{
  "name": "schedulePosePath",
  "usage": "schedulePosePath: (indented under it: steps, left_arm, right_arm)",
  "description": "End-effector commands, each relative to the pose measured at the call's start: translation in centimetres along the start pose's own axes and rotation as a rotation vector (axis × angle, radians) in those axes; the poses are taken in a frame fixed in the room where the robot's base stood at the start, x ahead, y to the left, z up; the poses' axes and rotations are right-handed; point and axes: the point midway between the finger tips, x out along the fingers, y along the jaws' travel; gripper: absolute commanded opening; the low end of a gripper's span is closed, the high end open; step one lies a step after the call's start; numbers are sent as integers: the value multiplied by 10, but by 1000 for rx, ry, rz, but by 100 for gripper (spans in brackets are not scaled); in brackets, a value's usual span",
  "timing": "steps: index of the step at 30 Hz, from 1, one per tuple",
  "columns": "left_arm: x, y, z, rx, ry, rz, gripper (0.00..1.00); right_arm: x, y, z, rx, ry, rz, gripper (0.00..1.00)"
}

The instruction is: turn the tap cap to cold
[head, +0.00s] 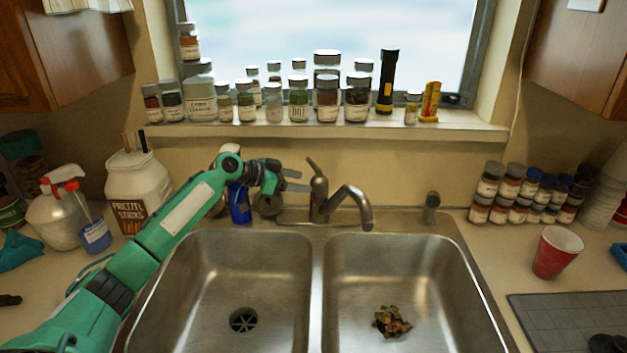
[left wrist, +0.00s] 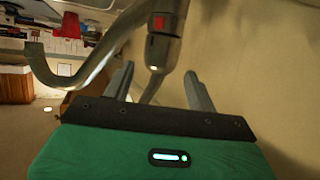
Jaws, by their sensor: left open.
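The metal tap (head: 319,203) stands behind the divider of the double sink. Its lever cap (head: 315,172) sits on top and points up and slightly left, and the curved spout (head: 352,193) reaches right. My left gripper (head: 302,180) is open and empty, just left of the tap cap, fingers pointing right. In the left wrist view the tap body (left wrist: 160,52), with a red mark, lies ahead between and beyond the open fingers (left wrist: 160,84). Contact with the cap cannot be told. My right gripper is not in view.
A blue bottle (head: 239,203) stands close behind my left arm. Spice jars and a flashlight (head: 387,82) line the sill (head: 330,130). Food scraps (head: 392,322) lie in the right basin. A red cup (head: 557,252) stands right. Space above the right basin is clear.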

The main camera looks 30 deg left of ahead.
Motion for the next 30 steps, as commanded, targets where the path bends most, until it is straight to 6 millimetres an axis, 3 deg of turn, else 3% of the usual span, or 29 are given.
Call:
schedulePosePath:
  steps: [9, 20, 21, 26, 30]
  left_arm:
    - [46, 0, -2, -3, 1, 0, 57]
    - [56, 0, 0, 0, 0, -2, 57]
    - [56, 0, 0, 0, 0, -2, 55]
    - [55, 0, 0, -1, 0, -3, 25]
    - [55, 0, -1, -1, 0, -5, 25]
  right_arm:
    - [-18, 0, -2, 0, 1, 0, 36]
    - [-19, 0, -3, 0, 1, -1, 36]
    - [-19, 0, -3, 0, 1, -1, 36]
    - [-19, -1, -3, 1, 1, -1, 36]
    - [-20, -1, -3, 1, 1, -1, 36]
